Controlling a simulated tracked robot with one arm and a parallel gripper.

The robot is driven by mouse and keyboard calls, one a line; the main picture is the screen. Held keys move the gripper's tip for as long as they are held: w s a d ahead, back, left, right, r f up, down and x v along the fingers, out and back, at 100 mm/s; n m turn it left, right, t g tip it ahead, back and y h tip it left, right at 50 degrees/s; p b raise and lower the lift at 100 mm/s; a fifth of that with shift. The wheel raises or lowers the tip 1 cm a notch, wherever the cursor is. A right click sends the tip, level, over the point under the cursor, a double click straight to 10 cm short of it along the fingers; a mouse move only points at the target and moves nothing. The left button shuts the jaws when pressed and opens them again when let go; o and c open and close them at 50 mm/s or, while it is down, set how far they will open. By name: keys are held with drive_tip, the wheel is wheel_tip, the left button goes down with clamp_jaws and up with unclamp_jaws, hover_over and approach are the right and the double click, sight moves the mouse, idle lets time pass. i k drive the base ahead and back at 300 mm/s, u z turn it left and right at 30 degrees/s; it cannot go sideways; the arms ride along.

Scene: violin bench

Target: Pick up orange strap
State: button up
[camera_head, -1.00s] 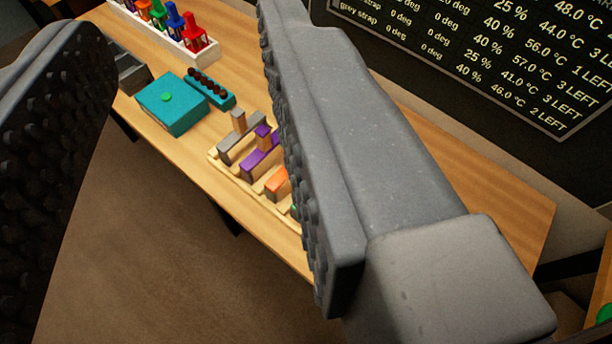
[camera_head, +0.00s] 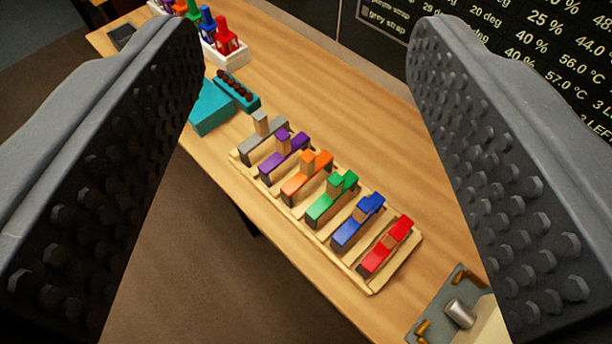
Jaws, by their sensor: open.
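The orange strap (camera_head: 294,187) lies in a light wooden rack (camera_head: 372,288) on the bench, with a tan block standing at its middle. It sits between the purple strap (camera_head: 270,165) and the green strap (camera_head: 321,209). My gripper (camera_head: 310,60) is open and empty, with one studded finger at the left and one at the right of the view. The rack shows between the fingers, farther off, and neither finger touches it.
A grey strap (camera_head: 254,150), a blue strap (camera_head: 349,233) and a red strap (camera_head: 376,258) share the rack. A teal box (camera_head: 211,108) is partly behind the left finger. A teal holder (camera_head: 240,92), a white rack of coloured bottles (camera_head: 232,56) and a grey plate (camera_head: 430,312) stand around. A dark board hangs behind.

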sight(311, 164)
drive_tip(key=z, duration=0.05)
drive_tip(key=k, duration=1.05)
drive_tip(key=u, duration=0.4)
drive_tip(key=i, duration=1.75)
drive_tip(key=z, duration=0.65)
